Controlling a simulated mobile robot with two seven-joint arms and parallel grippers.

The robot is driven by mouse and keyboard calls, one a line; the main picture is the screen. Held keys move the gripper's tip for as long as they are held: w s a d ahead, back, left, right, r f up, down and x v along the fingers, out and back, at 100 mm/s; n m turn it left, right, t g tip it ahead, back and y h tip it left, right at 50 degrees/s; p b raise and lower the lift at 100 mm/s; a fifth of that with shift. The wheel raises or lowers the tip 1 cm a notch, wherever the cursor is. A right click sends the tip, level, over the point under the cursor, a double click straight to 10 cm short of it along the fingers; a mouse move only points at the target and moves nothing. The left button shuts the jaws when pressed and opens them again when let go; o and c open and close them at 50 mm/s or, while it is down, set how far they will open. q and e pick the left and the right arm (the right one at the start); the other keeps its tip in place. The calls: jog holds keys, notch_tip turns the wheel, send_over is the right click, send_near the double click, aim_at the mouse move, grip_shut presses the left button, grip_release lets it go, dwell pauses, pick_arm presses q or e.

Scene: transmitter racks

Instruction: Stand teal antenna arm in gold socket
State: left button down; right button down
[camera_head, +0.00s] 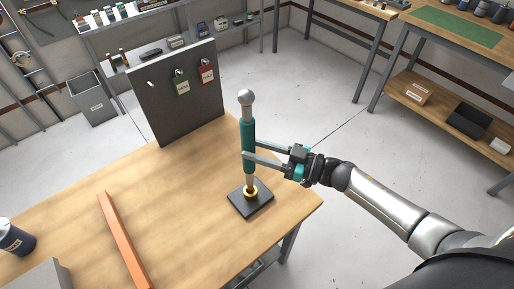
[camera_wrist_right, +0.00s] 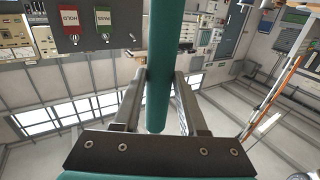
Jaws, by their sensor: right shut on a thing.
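The teal antenna arm (camera_head: 248,148) has a silver ball on top and a silver lower end, and it stands about upright. Its lower end meets the gold socket (camera_head: 250,193) on a dark square base plate (camera_head: 251,203); I cannot tell how deep it sits. My right gripper (camera_head: 251,149) is shut on the teal middle, coming from the right. In the right wrist view the teal arm (camera_wrist_right: 166,60) passes between the two fingers (camera_wrist_right: 155,88). My left gripper is in neither view.
A dark panel (camera_head: 172,95) with a green tag and a red tag stands at the table's back edge. An orange bar (camera_head: 124,240) lies on the wooden table (camera_head: 185,200). A dark cup (camera_head: 14,238) stands at far left. The table between bar and base is clear.

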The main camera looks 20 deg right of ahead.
jog(key=shift+f+b, duration=1.9)
jog(key=shift+f, duration=0.3)
jog(key=c, duration=0.7)
grip_release()
jog(key=o, duration=0.3)
jog(key=shift+o, duration=0.2)
jog(key=b+v, duration=0.1)
jog(key=v, duration=1.4)
jog(key=shift+f, duration=0.1)
